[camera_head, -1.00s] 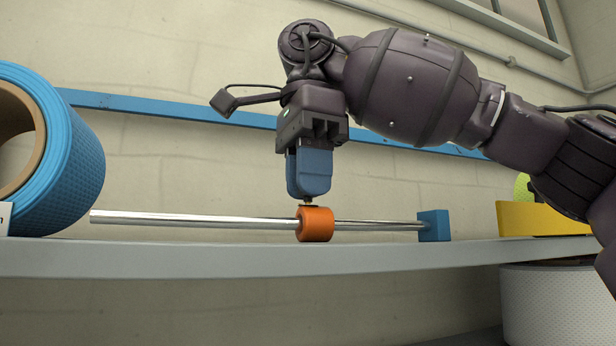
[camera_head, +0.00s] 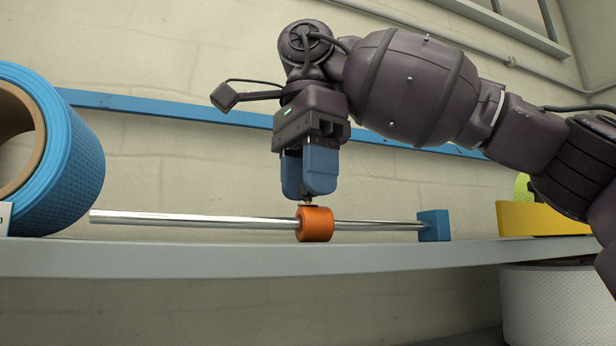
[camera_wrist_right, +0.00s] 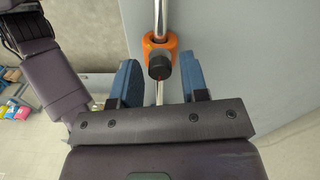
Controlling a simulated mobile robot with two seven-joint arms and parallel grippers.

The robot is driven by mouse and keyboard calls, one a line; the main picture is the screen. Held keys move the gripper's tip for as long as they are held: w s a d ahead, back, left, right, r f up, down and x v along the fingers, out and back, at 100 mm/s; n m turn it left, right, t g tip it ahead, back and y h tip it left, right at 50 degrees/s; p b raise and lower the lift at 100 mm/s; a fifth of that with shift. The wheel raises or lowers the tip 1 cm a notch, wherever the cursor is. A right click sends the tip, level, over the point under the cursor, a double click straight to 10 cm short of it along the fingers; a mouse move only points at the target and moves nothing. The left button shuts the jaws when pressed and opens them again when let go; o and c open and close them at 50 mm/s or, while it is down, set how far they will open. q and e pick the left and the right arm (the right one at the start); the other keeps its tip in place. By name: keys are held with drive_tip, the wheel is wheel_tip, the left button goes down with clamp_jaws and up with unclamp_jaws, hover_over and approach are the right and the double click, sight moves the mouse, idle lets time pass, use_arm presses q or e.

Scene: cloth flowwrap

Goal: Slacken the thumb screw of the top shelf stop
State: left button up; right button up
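The orange shelf stop (camera_head: 315,225) sits around a horizontal steel rod (camera_head: 190,219) just above the shelf. Its small thumb screw (camera_head: 306,203) stands upright on top and is mostly hidden by the fingers in the head view. In the right wrist view the orange stop (camera_wrist_right: 150,44) shows with the screw's dark round knob (camera_wrist_right: 160,66) facing the camera. My right gripper (camera_head: 307,195) points straight down over the stop. In the wrist view its blue fingers are apart, one on each side of the knob, with gaps on both sides. My left gripper is not in view.
The rod's right end meets a blue block (camera_head: 434,225) on the grey shelf (camera_head: 300,258). A large blue roll (camera_head: 75,160) stands at the left, and a yellow holder (camera_head: 540,218) at the right. A white roll (camera_head: 550,305) is below the shelf. A blue rail (camera_head: 160,108) runs along the wall.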

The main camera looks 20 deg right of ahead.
drive_tip(key=shift+o, duration=0.4)
drive_tip(key=shift+r, duration=0.15)
drive_tip(key=shift+r, duration=5.2)
drive_tip(key=shift+r, duration=0.1)
